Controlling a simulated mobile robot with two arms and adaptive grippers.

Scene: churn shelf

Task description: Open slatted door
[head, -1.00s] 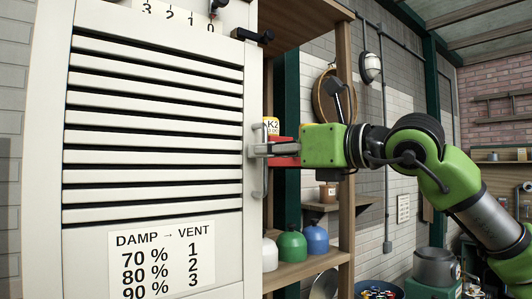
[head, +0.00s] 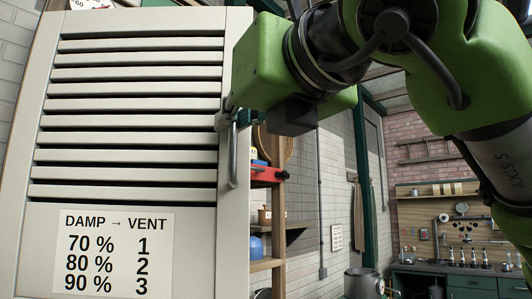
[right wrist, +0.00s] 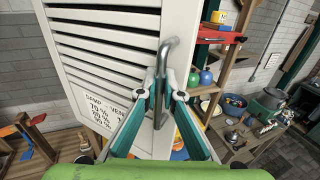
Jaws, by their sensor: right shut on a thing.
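The white slatted door (head: 125,115) fills the left of the head view, with a "DAMP → VENT" label on its lower part. Its metal bar handle (head: 233,165) stands upright at the door's right edge. My right gripper (head: 230,115) is shut on the handle near its upper end; the green wrist hides part of the grip. In the right wrist view, the two fingers (right wrist: 164,76) close around the handle (right wrist: 163,60), and the door (right wrist: 105,35) shows behind at left. Shelving is visible past the door's handle edge. My left gripper is not in view.
Right of the door, wooden shelving (head: 267,225) holds a red object (head: 268,174) and a blue container (head: 256,246). A workbench with tools (head: 455,275) stands far right. In the right wrist view, a small table (right wrist: 245,150) stands right of the door.

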